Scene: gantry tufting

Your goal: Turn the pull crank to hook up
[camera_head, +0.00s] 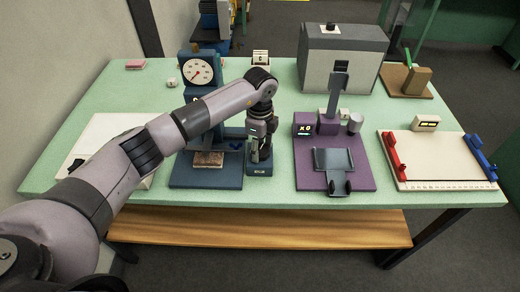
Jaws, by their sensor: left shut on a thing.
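A blue machine (182,180) stands left of the middle of the table, with a round white dial with a red needle (197,72) on its upright. A dark blue block (259,169) stands at its right side. My left gripper (258,156) points down at the top of this block, fingers close together. It is shut on a small part there, which I take to be the pull crank; the fingers hide it, so I cannot tell how its handle is turned. A small brown piece (208,159) lies on the machine's base. My right gripper is not in view.
A purple-based device (361,178) stands just right of the blue block. A white board with red and blue clamps (430,167) is at the right, a grey box (342,60) behind. The front strip of the green table (300,198) is clear.

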